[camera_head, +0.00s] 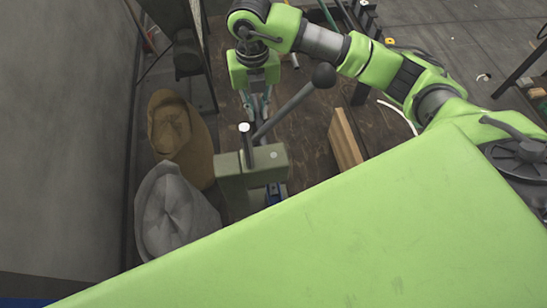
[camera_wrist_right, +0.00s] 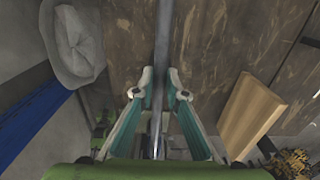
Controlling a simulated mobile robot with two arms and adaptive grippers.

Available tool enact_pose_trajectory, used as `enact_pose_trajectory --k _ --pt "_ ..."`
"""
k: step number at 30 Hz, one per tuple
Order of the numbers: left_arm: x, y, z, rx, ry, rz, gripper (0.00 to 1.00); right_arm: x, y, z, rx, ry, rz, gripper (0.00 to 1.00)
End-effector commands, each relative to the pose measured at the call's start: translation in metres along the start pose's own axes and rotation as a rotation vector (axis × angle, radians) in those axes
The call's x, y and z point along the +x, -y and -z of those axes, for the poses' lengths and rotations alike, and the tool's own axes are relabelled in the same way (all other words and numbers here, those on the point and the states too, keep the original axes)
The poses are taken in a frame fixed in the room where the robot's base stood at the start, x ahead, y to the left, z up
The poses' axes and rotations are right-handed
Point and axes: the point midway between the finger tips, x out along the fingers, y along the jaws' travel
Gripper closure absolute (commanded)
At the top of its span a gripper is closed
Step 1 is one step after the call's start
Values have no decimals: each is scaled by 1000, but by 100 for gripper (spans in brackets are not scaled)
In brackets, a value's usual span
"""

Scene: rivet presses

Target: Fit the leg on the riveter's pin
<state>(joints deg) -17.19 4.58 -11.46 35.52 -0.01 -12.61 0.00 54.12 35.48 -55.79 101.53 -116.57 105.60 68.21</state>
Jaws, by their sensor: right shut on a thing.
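In the right wrist view the gripper (camera_wrist_right: 160,76) is shut on a thin grey metal bar, which looks like the leg (camera_wrist_right: 161,40). The bar runs lengthwise between the fingers. My left gripper is out of view.
A brown sack (camera_head: 172,128) and a grey sack (camera_head: 172,212) stand left of the riveter, close to the wall. A wooden block (camera_head: 345,140) stands to its right, and it also shows in the wrist view (camera_wrist_right: 250,115). Some bare brown floor (camera_head: 300,125) lies between.

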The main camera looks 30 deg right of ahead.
Motion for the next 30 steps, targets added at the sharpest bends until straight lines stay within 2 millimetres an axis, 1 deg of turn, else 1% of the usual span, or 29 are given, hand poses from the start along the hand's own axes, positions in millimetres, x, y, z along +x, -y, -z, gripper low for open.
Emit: enact_pose_trajectory --k 8,16,30 --pt "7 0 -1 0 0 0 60 8 0 0 0 0 0 100" --pt "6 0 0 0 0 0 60 6 0 0 0 0 0 100" --pt "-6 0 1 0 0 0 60 -11 0 0 0 1 -1 100"
